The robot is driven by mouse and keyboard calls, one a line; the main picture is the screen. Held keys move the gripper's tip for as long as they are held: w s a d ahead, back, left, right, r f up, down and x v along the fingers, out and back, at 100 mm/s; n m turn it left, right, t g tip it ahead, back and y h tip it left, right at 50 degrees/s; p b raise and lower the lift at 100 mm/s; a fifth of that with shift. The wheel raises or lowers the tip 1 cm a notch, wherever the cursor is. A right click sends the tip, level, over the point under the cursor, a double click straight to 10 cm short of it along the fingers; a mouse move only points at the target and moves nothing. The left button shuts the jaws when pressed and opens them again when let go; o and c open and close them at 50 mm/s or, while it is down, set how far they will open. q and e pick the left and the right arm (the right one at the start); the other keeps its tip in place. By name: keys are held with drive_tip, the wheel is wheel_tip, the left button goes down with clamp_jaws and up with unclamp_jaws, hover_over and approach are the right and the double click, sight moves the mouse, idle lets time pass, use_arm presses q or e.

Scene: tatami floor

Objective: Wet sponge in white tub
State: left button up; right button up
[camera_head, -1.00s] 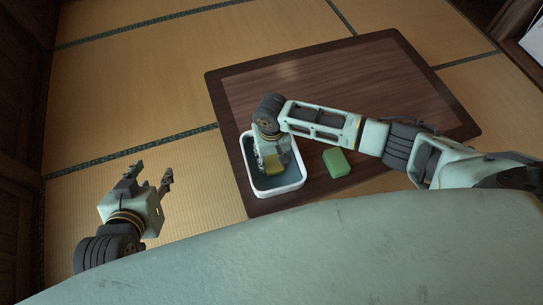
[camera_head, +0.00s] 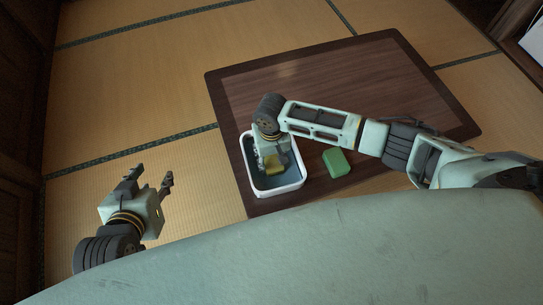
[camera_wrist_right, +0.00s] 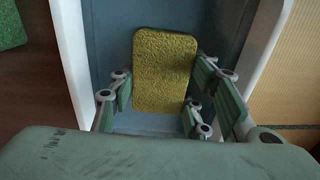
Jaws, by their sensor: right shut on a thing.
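The white tub (camera_head: 301,183) stands on the low wooden table near its front left corner, with dark bluish water or a dark bottom inside. The yellow sponge (camera_head: 276,170) is inside the tub's outline; it also shows in the right wrist view (camera_wrist_right: 165,70). My right gripper (camera_wrist_right: 160,105) reaches down into the tub and is shut on the sponge, with fingers along its two long sides. Whether the sponge touches the bottom is unclear. My left gripper (camera_head: 151,181) is open and empty, left of the tub over the tatami.
A green block (camera_head: 337,163) lies on the table (camera_head: 345,85) just right of the tub, beneath my right arm. The rear of the table is clear. Tatami floor (camera_head: 150,75) surrounds it. A dark wooden wall stands at the left.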

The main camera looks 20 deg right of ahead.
use_arm(q)
drive_tip(key=shift+s+a+f+g, duration=0.2)
drive_tip(key=shift+s+f+g, duration=0.2)
drive_tip(key=shift+s, duration=0.2)
drive_tip(key=shift+s+a+f+g, duration=0.2)
drive_tip(key=shift+s+f+g, duration=0.1)
drive_tip(key=shift+s+f, duration=0.25)
use_arm(e)
drive_tip(key=shift+s+f, duration=0.1)
drive_tip(key=shift+f, duration=0.05)
idle(3.6)
use_arm(q)
drive_tip(key=shift+r, duration=0.15)
